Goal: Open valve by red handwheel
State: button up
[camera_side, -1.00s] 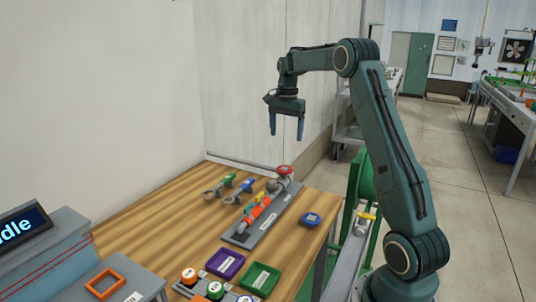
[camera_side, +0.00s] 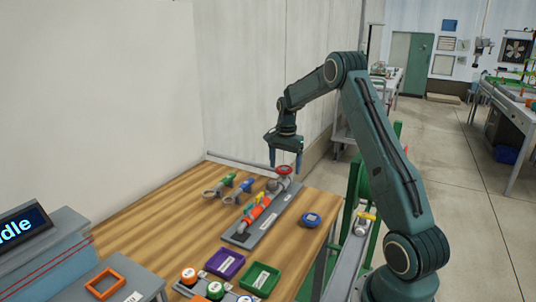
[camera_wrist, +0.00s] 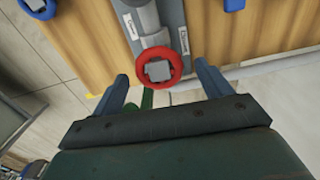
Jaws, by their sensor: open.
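The red handwheel (camera_side: 284,170) sits on top of a valve at the far end of a grey pipe assembly on the wooden bench. My gripper (camera_side: 286,164) is open, pointing down, with its fingertips close to the handwheel in the side view. In the wrist view the red handwheel (camera_wrist: 158,70), with a grey square hub, shows ahead of and between the two blue fingers of my gripper (camera_wrist: 163,82). No contact is visible. I cannot tell the exact height gap.
On the bench (camera_side: 150,218), tools with green and blue handles (camera_side: 234,186) lie left of the grey plate (camera_side: 245,238). A blue round part (camera_side: 311,219) lies right of it. Purple (camera_side: 225,264) and green trays (camera_side: 261,278) stand in front. A wall rises behind the bench.

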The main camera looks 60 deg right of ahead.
jog(key=shift+f, duration=0.65)
jog(key=c, duration=1)
jog(key=shift+c, duration=0.2)
